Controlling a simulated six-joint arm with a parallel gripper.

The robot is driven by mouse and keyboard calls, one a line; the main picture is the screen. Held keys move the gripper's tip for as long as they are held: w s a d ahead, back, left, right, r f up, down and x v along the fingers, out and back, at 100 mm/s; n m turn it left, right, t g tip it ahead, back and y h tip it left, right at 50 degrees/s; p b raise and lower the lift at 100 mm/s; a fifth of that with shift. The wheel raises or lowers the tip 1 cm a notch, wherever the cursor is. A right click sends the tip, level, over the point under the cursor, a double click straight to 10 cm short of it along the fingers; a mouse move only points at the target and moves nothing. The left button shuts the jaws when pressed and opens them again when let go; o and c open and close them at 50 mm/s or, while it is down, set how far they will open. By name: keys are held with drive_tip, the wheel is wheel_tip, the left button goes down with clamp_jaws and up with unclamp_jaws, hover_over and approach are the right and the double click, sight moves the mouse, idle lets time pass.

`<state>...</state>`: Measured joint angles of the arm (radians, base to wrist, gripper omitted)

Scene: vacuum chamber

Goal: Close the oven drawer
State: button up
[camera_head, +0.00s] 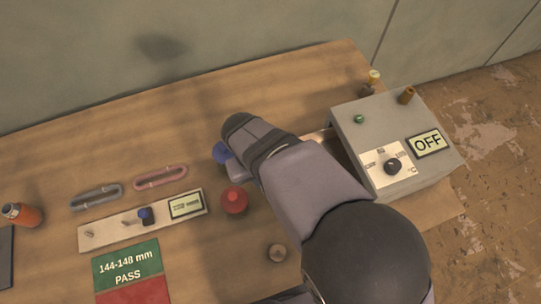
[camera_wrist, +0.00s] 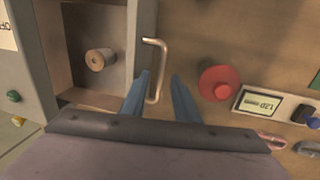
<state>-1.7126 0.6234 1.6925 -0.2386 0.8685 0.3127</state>
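The grey oven (camera_head: 395,140) stands at the right of the head view, its display reading OFF. Its drawer (camera_wrist: 122,73) is pulled out in the wrist view, and a brass-coloured cylinder (camera_wrist: 100,59) sits inside. A bent metal handle (camera_wrist: 163,62) is on the drawer's front. My gripper (camera_wrist: 160,76) is open, its two blue fingers apart. The handle shows between the fingers, nearer the left one; I cannot tell whether they touch. In the head view my arm hides most of the drawer and the handle.
A red knob-like object (camera_wrist: 220,84) stands just right of my fingers. A gauge board with a display (camera_head: 185,205), a pink link (camera_head: 160,178), a grey link (camera_head: 97,196) and an orange bottle (camera_head: 22,214) lie farther left.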

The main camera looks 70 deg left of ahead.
drive_tip(key=shift+w+f, duration=0.15)
drive_tip(key=shift+f, duration=0.6)
drive_tip(key=shift+c, duration=0.3)
clamp_jaws()
drive_tip(key=shift+w, duration=0.1)
drive_tip(key=w, duration=1.7)
drive_tip(key=shift+r, duration=0.1)
